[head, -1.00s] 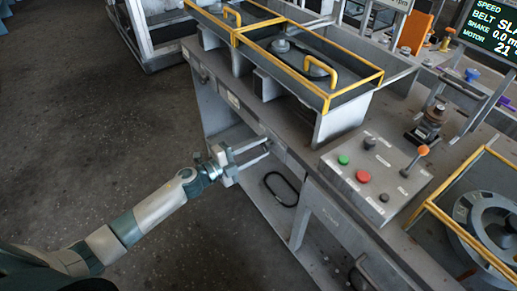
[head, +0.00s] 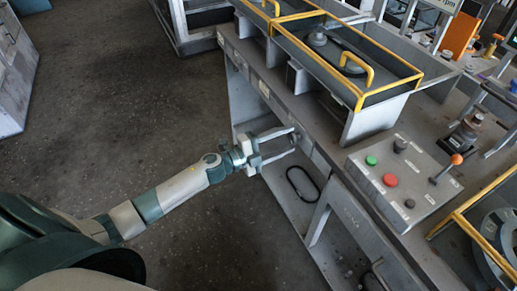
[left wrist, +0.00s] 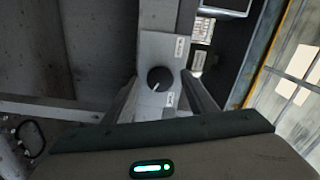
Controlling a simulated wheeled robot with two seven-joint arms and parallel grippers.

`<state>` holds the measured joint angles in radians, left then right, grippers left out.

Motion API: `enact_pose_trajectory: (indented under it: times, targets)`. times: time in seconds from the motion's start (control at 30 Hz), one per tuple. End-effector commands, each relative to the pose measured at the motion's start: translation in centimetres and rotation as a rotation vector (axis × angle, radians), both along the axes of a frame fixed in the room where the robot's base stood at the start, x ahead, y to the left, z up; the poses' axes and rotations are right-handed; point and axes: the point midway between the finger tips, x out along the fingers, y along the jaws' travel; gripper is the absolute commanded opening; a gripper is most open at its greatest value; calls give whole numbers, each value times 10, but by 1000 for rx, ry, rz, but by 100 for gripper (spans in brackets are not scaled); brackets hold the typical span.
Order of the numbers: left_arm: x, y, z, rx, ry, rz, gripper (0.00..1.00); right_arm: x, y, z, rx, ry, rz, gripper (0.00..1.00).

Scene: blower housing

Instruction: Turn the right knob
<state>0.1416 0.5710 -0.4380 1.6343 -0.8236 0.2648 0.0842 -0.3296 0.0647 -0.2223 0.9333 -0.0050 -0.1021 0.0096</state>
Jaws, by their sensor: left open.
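A black round knob (left wrist: 159,78) with a white mark sits on a grey plate (left wrist: 157,48) with small white labels in the left wrist view. My left gripper (head: 294,141) is open and empty, at the front face of the bench in the head view. In the left wrist view its two fingers reach toward the plate, one on each side of the knob, and I cannot tell whether they touch it. The knob in front of my gripper is not clearly seen in the head view. My right gripper is not in view.
Yellow-railed trays (head: 363,101) stand behind. A black oval ring (head: 302,183) lies below my gripper. Floor to the left is clear.

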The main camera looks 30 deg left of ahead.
Motion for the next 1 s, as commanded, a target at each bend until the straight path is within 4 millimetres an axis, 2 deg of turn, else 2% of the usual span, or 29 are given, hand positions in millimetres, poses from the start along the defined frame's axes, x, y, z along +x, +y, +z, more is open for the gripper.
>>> enact_pose_trajectory:
  times: [0.23, 0.6, 0.7, 0.77, 0.83, 1.0]
  targets:
    - [-21, 16, -3, 1, 2, -1, 52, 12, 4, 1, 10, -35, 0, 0]
    - [-74, 57, -4, 1, 3, 0, 52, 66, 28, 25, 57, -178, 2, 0]
    - [-87, 67, -4, 1, 3, -1, 52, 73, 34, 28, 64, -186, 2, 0]
    - [-95, 73, -4, 2, 4, -1, 52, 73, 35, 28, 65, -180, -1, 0]
    - [-104, 80, -4, 2, 2, 0, 52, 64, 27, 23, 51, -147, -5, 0]
    - [-121, 94, -3, 1, 3, -1, 52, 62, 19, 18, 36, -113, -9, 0]
